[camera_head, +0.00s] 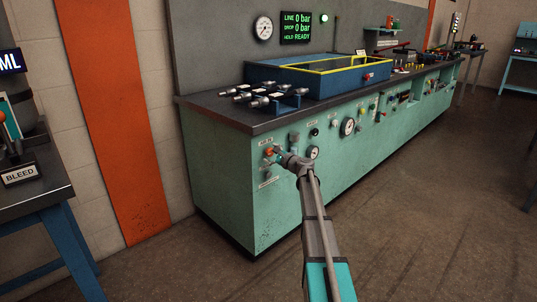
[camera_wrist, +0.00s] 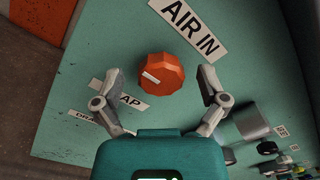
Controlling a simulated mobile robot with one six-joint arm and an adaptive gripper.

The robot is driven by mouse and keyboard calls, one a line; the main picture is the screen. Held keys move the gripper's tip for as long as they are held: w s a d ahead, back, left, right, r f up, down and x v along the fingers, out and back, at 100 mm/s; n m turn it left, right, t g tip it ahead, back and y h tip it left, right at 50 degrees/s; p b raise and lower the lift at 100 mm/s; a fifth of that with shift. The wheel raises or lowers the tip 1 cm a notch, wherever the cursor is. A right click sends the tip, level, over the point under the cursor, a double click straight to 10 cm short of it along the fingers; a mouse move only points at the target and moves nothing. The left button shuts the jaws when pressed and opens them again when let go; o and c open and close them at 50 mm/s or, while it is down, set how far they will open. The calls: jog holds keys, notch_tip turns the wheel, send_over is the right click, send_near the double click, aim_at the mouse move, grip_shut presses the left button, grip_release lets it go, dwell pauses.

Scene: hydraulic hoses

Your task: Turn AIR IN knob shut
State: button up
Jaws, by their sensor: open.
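The AIR IN knob (camera_wrist: 162,76) is an orange, many-sided knob with a small white mark on its face. It sits on the green panel beside the white AIR IN label (camera_wrist: 188,27) in the wrist view. My gripper (camera_wrist: 160,88) is open, with one finger on each side of the knob and visible gaps between. I cannot tell how deep the fingertips reach along the knob. In the head view the knob (camera_head: 269,152) shows small and orange at the end of my arm, near the left end of the bench front, and my gripper (camera_head: 278,157) is at it.
Two more labels, one partly reading DRA, lie beside my left finger. Dark fittings (camera_wrist: 252,122) stick out of the panel to the right. A blue tray (camera_head: 318,75) and hose fittings (camera_head: 265,98) are on the bench top. The floor in front is clear.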

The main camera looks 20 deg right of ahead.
jog(key=shift+w+a, duration=0.1)
jog(key=shift+w, duration=0.15)
jog(key=c, duration=1.1)
jog(key=shift+a, duration=0.45)
jog(key=shift+c, duration=0.2)
jog(key=shift+d, duration=0.25)
